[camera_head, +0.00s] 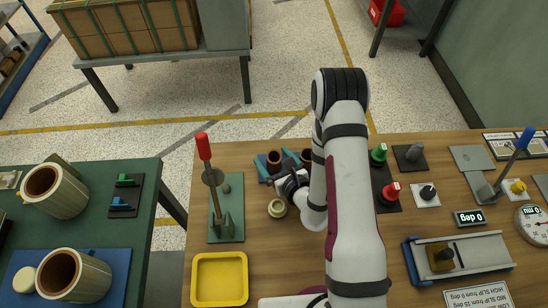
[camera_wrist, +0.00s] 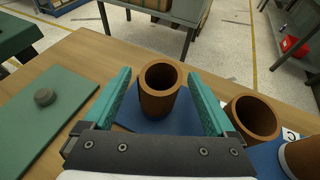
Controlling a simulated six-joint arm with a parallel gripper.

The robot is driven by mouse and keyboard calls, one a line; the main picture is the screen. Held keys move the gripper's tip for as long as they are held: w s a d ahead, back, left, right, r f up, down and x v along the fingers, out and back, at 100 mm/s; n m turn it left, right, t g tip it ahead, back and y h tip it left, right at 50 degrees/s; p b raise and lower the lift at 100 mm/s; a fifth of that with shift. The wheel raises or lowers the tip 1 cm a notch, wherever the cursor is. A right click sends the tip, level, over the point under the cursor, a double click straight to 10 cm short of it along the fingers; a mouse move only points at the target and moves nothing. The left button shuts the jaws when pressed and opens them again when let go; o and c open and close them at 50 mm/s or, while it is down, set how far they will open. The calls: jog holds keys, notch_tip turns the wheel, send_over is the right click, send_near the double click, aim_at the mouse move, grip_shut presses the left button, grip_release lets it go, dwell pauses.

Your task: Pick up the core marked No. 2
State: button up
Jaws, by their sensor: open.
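A brown hollow core (camera_wrist: 160,97) stands upright on a blue mat (camera_wrist: 150,121) in the wrist view. My gripper (camera_wrist: 161,76) is open, with its teal fingers on either side of this core and visible gaps between. A second brown core (camera_wrist: 252,120) stands to the right, outside the right finger. No number is readable on either core, so I cannot tell which is No. 2.
A green board (camera_head: 230,225) with a red-handled lever (camera_head: 204,148) is left of my gripper. A yellow tray (camera_head: 220,257) lies nearer.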

jog(key=shift+x, duration=1.25)
jog(key=shift+r, duration=0.1)
jog(key=c, duration=1.4)
